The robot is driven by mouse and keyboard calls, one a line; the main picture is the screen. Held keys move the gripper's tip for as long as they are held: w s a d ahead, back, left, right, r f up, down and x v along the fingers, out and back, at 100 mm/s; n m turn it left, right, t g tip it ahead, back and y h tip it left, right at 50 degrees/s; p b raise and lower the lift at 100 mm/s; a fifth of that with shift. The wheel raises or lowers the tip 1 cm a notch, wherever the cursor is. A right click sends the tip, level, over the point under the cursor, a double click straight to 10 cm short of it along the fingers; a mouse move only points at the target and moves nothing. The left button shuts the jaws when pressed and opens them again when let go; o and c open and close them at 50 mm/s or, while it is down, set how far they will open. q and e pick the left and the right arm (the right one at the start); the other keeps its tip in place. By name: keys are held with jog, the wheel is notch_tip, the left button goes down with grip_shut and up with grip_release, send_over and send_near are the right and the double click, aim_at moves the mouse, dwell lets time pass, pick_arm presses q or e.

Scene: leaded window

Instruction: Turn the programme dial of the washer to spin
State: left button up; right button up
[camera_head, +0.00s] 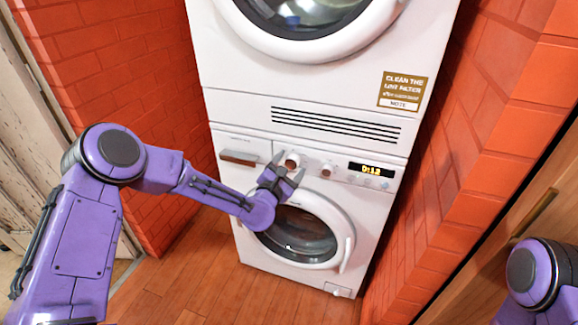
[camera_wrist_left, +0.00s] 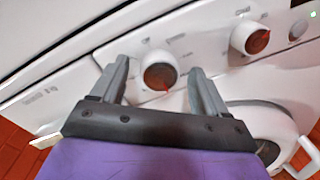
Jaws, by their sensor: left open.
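The white washer (camera_head: 254,232) is the lower of two stacked machines. Its left dial (camera_head: 291,160) is a white knob with a reddish face. In the left wrist view this dial (camera_wrist_left: 158,71) sits between my left fingers, and its red pointer seems to point downward. The marks around it are too small to read. My left gripper (camera_head: 289,174) is open in front of the dial, a finger on either side of it; I cannot tell whether they touch it. It also shows in the left wrist view (camera_wrist_left: 160,88). My right gripper is out of view.
A second, similar knob (camera_head: 326,171) is close to the right, then a display (camera_head: 371,169) reading 0:12. A drawer with a brown handle (camera_head: 239,157) is left. The round door (camera_head: 300,236) is below, the dryer (camera_head: 238,75) above. Brick walls (camera_head: 480,170) flank both sides.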

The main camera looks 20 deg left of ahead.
pick_arm(q)
jog(key=shift+w, duration=0.1)
jog(key=c, duration=1.1)
jog(key=shift+o, duration=0.2)
jog(key=shift+m, duration=0.4)
